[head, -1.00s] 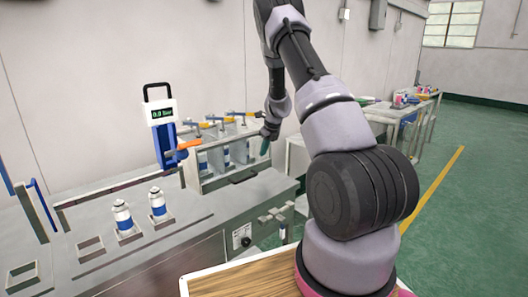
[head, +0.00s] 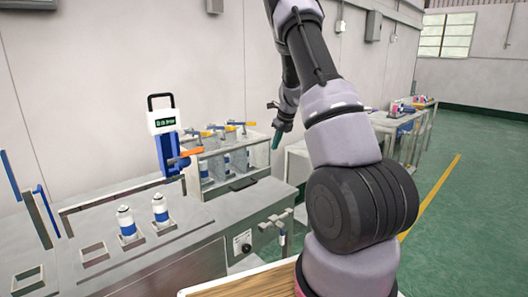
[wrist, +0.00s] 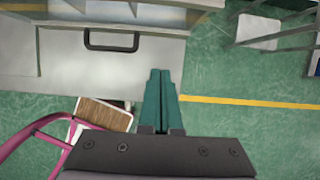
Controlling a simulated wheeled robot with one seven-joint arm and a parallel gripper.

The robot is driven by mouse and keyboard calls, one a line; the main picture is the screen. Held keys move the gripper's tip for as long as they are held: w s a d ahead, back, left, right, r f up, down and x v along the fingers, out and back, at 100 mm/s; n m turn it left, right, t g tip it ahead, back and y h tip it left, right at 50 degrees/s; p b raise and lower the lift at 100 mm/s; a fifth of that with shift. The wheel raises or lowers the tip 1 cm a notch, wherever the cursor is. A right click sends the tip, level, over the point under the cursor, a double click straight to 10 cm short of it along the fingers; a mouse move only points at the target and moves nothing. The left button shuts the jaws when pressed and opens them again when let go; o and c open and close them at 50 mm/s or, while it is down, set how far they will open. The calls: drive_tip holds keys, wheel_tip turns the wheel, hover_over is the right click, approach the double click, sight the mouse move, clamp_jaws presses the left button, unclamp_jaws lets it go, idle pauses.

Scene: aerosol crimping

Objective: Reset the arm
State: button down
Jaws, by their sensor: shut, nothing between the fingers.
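In the head view my gripper (head: 277,139) hangs at the end of my raised arm, right of the guarded cabinet and clear of the bench. In the wrist view its two green fingers (wrist: 160,98) lie side by side, shut and empty. The fingers point past a pale panel with a dark handle (wrist: 111,40), and they touch nothing that I can see.
The cabinet (head: 262,155) holds several bottles under orange and blue levers. A gauge unit (head: 163,121) stands left of it. Two white-and-blue bottles (head: 126,224) (head: 160,210) stand in holders on the steel bench (head: 190,235). Green floor (head: 470,200) lies open at right.

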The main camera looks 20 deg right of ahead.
drive_tip(key=s+a+r+n+t+y, duration=0.1)
drive_tip(key=s+a+r+n, duration=0.55)
drive_tip(key=r, duration=0.35)
drive_tip(key=s+a+r+n, duration=0.5)
drive_tip(key=s+r+n, duration=0.15)
drive_tip(key=r, duration=0.35)
drive_tip(key=s+a+r+n, duration=0.2)
drive_tip(key=s+n, duration=0.3)
drive_tip(key=s, duration=0.3)
drive_tip(key=s+a+r+n+t, duration=0.1)
drive_tip(key=s+a+r+n, duration=0.1)
drive_tip(key=s+n, duration=0.3)
drive_tip(key=s+a+r+n+t, duration=0.1)
drive_tip(key=s+n, duration=0.4)
drive_tip(key=s, duration=0.6)
drive_tip(key=shift+a+r+h, duration=0.3)
drive_tip(key=shift+a+r, duration=0.25)
drive_tip(key=shift+a, duration=0.4)
drive_tip(key=shift+a, duration=0.1)
